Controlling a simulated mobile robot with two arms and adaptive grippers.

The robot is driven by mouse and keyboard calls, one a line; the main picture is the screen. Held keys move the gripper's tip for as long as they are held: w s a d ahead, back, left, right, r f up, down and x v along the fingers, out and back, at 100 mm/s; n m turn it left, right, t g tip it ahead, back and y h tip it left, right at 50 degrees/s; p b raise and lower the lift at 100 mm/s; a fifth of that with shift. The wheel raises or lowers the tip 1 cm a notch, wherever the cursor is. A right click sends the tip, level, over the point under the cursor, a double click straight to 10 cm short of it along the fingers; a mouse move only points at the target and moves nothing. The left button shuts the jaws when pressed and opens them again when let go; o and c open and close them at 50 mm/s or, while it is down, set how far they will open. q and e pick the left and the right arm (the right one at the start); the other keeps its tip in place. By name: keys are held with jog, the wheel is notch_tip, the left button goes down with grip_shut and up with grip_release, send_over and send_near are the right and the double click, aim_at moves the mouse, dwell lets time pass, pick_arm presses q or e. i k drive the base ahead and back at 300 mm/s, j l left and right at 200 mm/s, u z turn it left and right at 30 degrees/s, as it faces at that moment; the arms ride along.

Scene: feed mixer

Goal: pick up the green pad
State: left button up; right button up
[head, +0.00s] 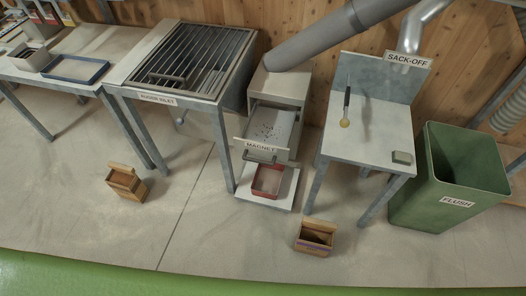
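The green pad (401,158) is a small block with a green top and a paler lower layer. It lies on the right front part of the grey sack-off table (365,140), close to the table's right edge. Nothing touches it from above. Neither of my grippers shows in the head view.
A brush-like tool (346,108) with a dark handle is on the same table. A tall green FLUSH bin (451,180) stands right of it. Left are the MAGNET drawer (268,128) and the grated inlet (193,60). Wooden boxes (126,183) (315,238) sit on the floor.

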aim_at(399, 157)
jog(key=z, duration=1.15)
